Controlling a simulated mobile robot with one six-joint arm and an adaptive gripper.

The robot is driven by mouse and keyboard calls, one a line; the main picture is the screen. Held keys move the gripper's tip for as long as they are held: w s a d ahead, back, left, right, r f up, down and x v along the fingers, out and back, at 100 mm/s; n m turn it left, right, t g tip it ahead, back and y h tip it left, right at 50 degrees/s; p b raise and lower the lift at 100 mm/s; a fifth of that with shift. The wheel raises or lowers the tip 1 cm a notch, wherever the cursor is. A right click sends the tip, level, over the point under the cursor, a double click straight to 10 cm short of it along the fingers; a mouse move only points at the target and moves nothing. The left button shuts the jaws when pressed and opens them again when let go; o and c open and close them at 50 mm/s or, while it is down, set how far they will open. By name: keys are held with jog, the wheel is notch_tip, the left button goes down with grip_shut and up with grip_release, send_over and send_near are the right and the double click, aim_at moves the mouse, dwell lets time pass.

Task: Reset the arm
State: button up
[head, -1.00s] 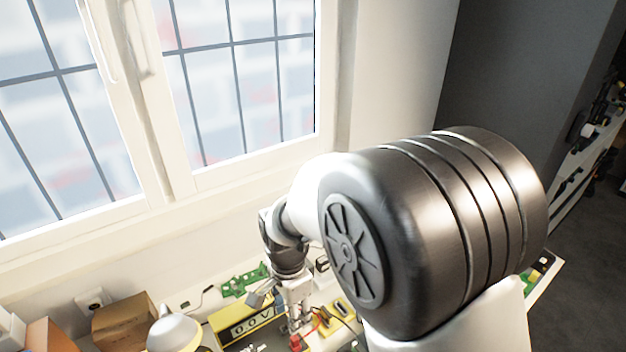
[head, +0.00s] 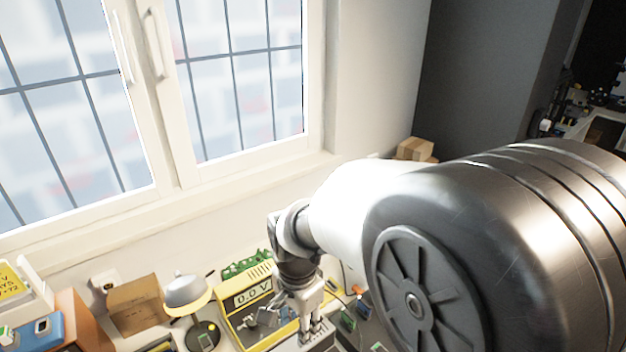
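My gripper (head: 310,325) hangs at the end of my arm in the lower middle of the head view, pointing down over the cluttered bench. Its fingers are small and partly lost against the things behind them, so I cannot tell whether they are open or shut. No held object can be made out. My large dark arm joint fills the lower right and hides much of the bench.
A yellow meter (head: 251,297) stands just left of my gripper. A desk lamp (head: 187,295) and a cardboard box (head: 135,305) are further left. Green circuit boards (head: 247,263) lie behind the meter. Cartons (head: 415,149) stand behind my arm. The window (head: 240,85) rises behind the bench.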

jog(key=s+d+r+n+t, duration=0.2)
jog(key=s+d+r+n, duration=0.25)
jog(key=d+r, duration=0.5)
jog(key=s+d+r+n+t, duration=0.1)
jog(key=s+d+r+n, duration=0.1)
jog(key=s, duration=0.4)
jog(key=s+d+r+n+t, duration=0.1)
jog(key=s+d+r+n, duration=0.1)
jog(key=s+d, duration=0.3)
jog(key=shift+s+d+n, duration=0.15)
jog(key=shift+s+n, duration=0.2)
jog(key=shift+s, duration=0.35)
